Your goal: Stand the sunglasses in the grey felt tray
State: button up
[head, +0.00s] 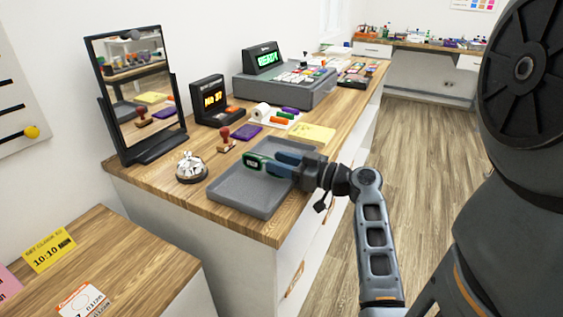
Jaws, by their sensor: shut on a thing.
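The grey felt tray (238,198) lies near the front edge of the wooden counter, with a raised rim and a bare floor where I can see it. My gripper (273,164) reaches in from the right, over the tray's far right part. Its blue fingers are shut on a small dark green-framed thing, which I take to be the sunglasses (253,161). Only their left part shows; the rest is hidden by the fingers. I cannot tell whether they touch the tray or hang above it.
A red-handled stamp (226,138), purple pad (247,131) and yellow notes (307,134) lie behind the tray. A ticket display (209,100) and cash register (284,80) stand farther back.

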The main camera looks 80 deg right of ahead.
jog(key=shift+f, duration=0.2)
jog(key=o, duration=1)
jog(key=shift+r, duration=0.1)
jog(key=shift+r, duration=0.15)
jog(key=b+v, duration=0.2)
jog(key=v, duration=1)
